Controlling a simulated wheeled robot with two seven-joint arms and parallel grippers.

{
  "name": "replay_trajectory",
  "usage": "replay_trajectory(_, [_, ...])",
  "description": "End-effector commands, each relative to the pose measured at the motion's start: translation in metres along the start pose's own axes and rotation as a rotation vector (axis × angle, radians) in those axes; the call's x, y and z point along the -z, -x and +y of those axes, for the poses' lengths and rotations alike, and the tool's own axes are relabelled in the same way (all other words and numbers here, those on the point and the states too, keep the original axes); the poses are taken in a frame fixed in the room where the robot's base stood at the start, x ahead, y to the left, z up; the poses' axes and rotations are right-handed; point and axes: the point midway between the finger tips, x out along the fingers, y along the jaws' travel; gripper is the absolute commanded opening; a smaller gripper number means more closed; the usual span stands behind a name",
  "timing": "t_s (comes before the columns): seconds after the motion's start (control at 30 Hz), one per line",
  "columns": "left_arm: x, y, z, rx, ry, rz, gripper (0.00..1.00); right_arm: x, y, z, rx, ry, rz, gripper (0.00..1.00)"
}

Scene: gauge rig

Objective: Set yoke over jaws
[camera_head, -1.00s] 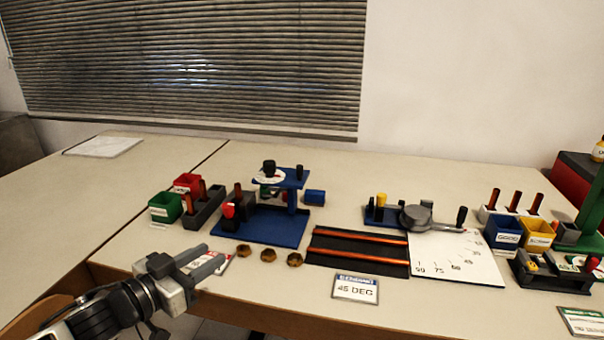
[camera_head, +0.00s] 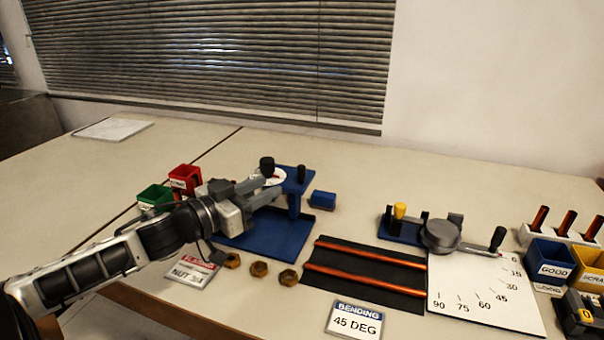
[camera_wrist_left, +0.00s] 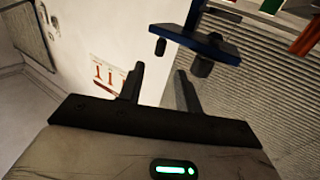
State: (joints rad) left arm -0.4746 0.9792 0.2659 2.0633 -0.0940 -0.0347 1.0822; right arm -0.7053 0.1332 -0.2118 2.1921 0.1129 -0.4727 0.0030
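The blue rig (camera_head: 262,236) stands at the middle left of the bench. Its raised blue platform (camera_head: 297,178) carries a black knob (camera_head: 267,165) over a white disc and a black peg (camera_head: 301,173). I cannot tell for certain which part is the yoke. The dark jaw block with the red handle is hidden behind my left arm. My left gripper (camera_head: 273,190) is open, with its fingers close to the platform. In the left wrist view the fingers (camera_wrist_left: 158,84) are apart with nothing between them, and the blue platform (camera_wrist_left: 207,42) shows beyond them. My right gripper is out of view.
A green bin (camera_head: 155,196) and a red bin (camera_head: 185,179) stand left of the rig. Brass nuts (camera_head: 259,269) lie in front. A blue block (camera_head: 322,200) sits right of the platform. Copper tubes (camera_head: 370,252) and a bending tool (camera_head: 440,236) lie further right.

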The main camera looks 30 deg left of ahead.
Motion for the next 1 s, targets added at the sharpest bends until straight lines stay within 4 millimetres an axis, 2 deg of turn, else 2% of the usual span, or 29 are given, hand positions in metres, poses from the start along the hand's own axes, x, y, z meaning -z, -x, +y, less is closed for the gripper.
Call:
replay_trajectory(0.1, [0.001,-0.018,0.0,-0.001,-0.001,0.005,0.34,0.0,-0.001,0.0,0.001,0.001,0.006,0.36])
replay_trajectory(0.6, [0.002,-0.082,-0.001,0.001,0.0,0.003,0.34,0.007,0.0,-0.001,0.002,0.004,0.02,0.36])
replay_trajectory(0.8, [0.001,-0.099,-0.001,0.001,0.001,0.001,0.34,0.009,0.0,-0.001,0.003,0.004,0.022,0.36])
replay_trajectory(1.0, [-0.001,-0.104,0.0,0.0,0.001,-0.001,0.34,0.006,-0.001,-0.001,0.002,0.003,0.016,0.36])
